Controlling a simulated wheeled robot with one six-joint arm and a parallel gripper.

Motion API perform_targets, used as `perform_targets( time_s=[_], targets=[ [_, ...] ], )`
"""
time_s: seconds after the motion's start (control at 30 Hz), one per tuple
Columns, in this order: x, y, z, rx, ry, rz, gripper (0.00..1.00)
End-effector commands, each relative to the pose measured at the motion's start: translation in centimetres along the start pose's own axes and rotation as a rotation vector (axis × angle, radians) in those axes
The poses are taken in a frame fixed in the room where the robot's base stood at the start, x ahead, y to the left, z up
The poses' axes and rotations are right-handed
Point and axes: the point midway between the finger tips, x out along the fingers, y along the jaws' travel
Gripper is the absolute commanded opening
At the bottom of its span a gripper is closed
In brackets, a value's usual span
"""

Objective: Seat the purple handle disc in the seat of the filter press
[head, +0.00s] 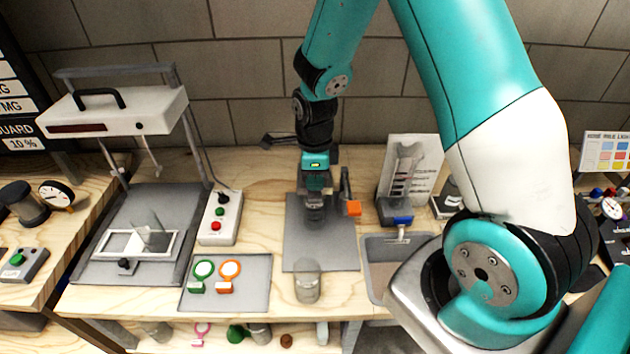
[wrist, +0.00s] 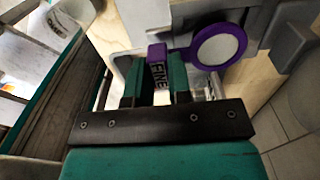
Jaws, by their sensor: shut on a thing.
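My gripper (wrist: 158,82) is shut on the purple handle disc (wrist: 157,54), gripping its block-shaped handle marked "FINE". The disc's purple ring with a pale centre (wrist: 219,46) sticks out to the right of the fingers in the wrist view. In the head view my gripper (head: 317,182) is above the grey mat at the middle of the bench, and the purple disc cannot be made out. A dark upright with an orange block (head: 352,207) stands beside my gripper and seems to be part of the filter press. My gripper hides much of it, and the seat cannot be made out.
A grey tray (head: 258,300) holds green (head: 203,270) and orange (head: 229,270) handle discs. A clear cup (head: 307,286) stands at the mat's front edge. A button box (head: 220,218) is to the left. A sink (head: 378,252) and a blue-based device (head: 397,214) are to the right.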

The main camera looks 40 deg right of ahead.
Motion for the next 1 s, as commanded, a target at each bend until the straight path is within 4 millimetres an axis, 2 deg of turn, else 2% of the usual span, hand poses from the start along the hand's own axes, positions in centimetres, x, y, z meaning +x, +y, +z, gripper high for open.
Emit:
perform_targets(
  time_s=[0.13,0.5,0.53,0.63,1.0],
  targets=[
    [1.8,0.0,-0.1,0.001,0.001,0.002,0.00],
    [2.4,0.0,-0.1,0.001,0.000,0.000,0.00],
    [2.4,0.0,-0.1,0.001,0.000,0.000,0.21],
    [2.3,0.0,-0.1,0.001,0.000,0.000,0.44],
    [1.8,-0.1,0.0,0.001,-0.001,-0.002,0.45]
  ],
)
